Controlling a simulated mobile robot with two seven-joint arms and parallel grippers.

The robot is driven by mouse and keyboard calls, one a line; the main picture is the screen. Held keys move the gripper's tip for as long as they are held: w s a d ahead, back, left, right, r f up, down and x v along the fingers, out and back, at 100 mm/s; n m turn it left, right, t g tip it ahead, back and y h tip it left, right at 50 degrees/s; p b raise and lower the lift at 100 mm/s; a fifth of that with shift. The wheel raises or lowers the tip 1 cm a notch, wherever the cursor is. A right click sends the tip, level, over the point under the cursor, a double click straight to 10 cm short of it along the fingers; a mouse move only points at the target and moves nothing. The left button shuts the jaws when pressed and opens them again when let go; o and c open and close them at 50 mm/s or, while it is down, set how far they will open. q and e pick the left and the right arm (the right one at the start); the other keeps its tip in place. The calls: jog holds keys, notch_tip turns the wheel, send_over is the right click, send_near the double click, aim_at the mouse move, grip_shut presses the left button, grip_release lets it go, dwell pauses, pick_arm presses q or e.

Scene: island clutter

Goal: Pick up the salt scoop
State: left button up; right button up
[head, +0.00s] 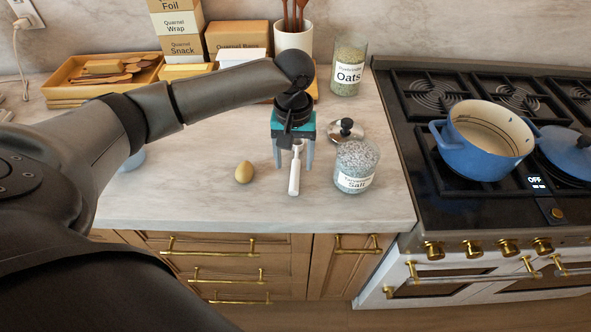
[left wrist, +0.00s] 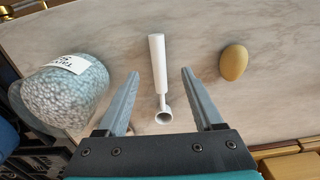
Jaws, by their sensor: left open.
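The white salt scoop (head: 295,172) lies on the marble counter, its handle toward the front edge. In the left wrist view the scoop (left wrist: 158,65) lies between the two spread fingers, its small round bowl nearest the palm. My left gripper (head: 293,160) points down over the scoop, open and empty, with a finger on either side of it. In the left wrist view the left gripper's fingers (left wrist: 160,85) do not touch the scoop. The glass salt jar (head: 356,166) stands open just right of the scoop. My right gripper is not in view.
A metal lid (head: 346,131) lies behind the salt jar, and an oats jar (head: 348,70) stands farther back. A brown egg-shaped item (head: 244,172) sits left of the scoop. A stove with a blue pot (head: 484,142) is at right. The front counter is clear at left.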

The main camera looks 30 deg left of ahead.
aim_at(295, 175)
pick_arm(q)
notch_tip(295, 175, down, 5)
jog(key=shift+b, duration=0.45)
grip_shut()
dwell(0.3)
